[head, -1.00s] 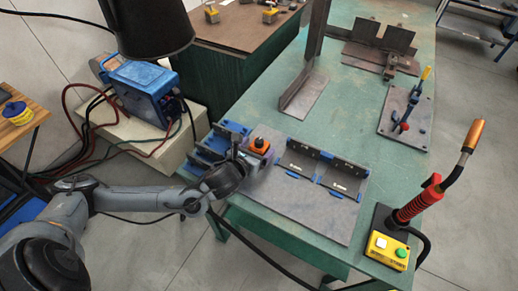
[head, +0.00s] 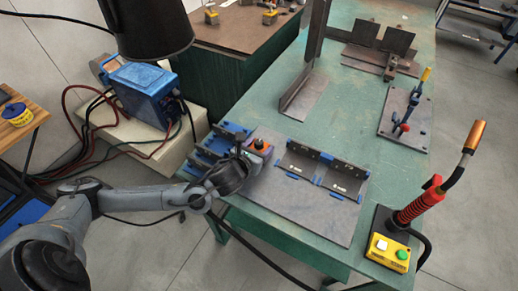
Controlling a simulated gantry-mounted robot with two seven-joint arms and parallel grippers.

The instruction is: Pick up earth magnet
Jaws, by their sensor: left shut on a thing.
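The earth magnet (head: 260,145), a small block with an orange top and a dark knob, is at the left end of the grey fixture plate, beside the blue-and-grey fixture pieces. My left gripper (head: 246,155) reaches it from the left and is shut on it. The fingers and the magnet's lower side are partly hidden by my dark wrist, so I cannot tell whether it still touches the plate. My right gripper is not in view.
The grey fixture plate (head: 300,212) lies on the green table (head: 345,120). Dark angle pieces with blue clamps (head: 322,170) stand right of the magnet. A torch on a red spring (head: 418,205) and yellow button box (head: 388,252) are at the right. A blue welder (head: 145,90) stands left.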

